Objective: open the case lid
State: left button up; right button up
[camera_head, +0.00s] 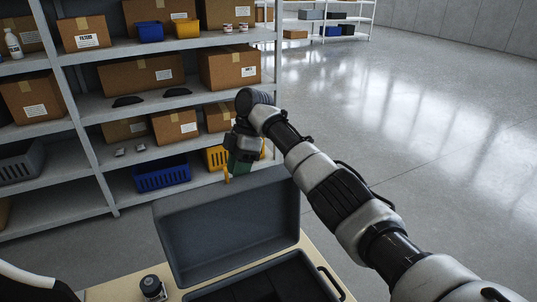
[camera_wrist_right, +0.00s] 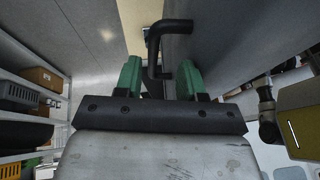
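The dark grey case (camera_head: 335,285) sits on a light wooden table, and its lid (camera_head: 230,225) stands raised, tilted back from the base. My right gripper (camera_head: 238,165) is above and behind the lid's top edge in the head view. In the right wrist view, its two green fingers (camera_wrist_right: 160,80) are apart, with a black bent handle (camera_wrist_right: 176,27) in front of and partly between them. I cannot tell whether they touch it. A flat dark grey surface runs beside it. Case contents are in shadow. My left gripper is not in view.
A small dark-capped jar (camera_head: 152,287) stands on the table (camera_head: 108,291) left of the case. Shelving (camera_head: 95,105) with cartons and a blue crate (camera_head: 162,176) stands behind. The floor at the right is clear.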

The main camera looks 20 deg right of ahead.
aim_at(265, 176)
jog(key=s+d+r+p, duration=0.1)
jog(key=s+d+r, duration=0.1)
jog(key=s+d+r+p, duration=0.1)
jog(key=s+d+r, duration=0.1)
jog(key=s+d, duration=0.1)
jog(key=shift+d+r, duration=0.15)
jog(key=shift+d, duration=0.2)
jog(key=shift+s+d+r, duration=0.2)
jog(key=shift+s+d, duration=0.05)
